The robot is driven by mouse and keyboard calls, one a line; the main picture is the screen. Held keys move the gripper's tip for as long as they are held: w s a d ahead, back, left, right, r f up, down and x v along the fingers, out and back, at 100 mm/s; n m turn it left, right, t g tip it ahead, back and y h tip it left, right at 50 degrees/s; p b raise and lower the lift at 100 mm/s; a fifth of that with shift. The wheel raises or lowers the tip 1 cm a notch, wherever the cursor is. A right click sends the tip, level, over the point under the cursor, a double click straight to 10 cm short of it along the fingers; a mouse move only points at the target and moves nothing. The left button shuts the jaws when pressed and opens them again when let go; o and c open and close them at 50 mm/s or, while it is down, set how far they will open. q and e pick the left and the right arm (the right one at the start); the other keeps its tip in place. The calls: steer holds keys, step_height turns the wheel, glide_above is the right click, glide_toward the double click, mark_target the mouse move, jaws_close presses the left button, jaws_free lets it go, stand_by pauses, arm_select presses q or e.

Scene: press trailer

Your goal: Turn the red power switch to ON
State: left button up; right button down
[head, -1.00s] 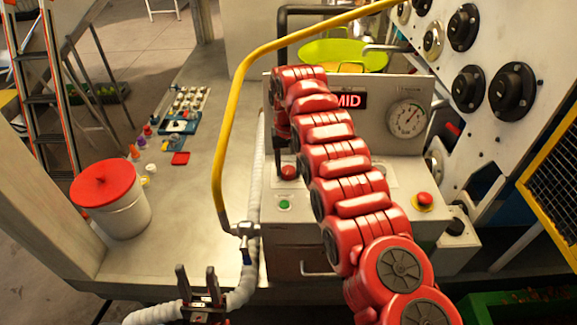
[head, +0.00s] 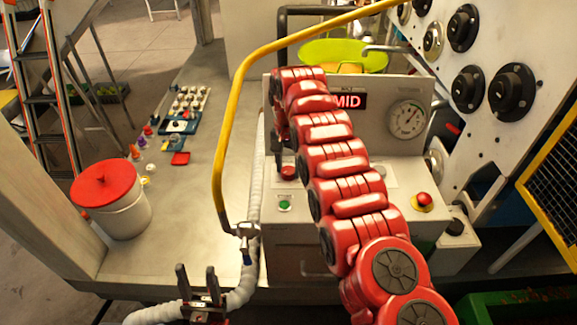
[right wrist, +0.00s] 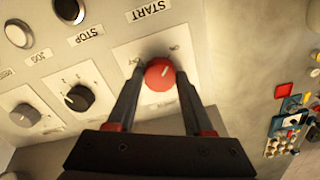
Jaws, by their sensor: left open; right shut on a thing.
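The red power switch (right wrist: 159,73) is a round red knob with a white pointer line on a pale plate. The knob also shows in the head view (head: 289,173), below the end of my right arm. My right gripper (right wrist: 160,74) is shut on the knob, with one dark finger on each side. My left gripper (head: 199,276) is open and empty at the lower left, in front of the bench edge, with its fingers pointing up.
A black knob (right wrist: 79,98) sits beside the switch. A yellow rail (head: 222,140) and pale hose pass left of the box.

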steer(key=shift+c, duration=1.5)
jaws_free()
steer(key=shift+r, duration=0.1)
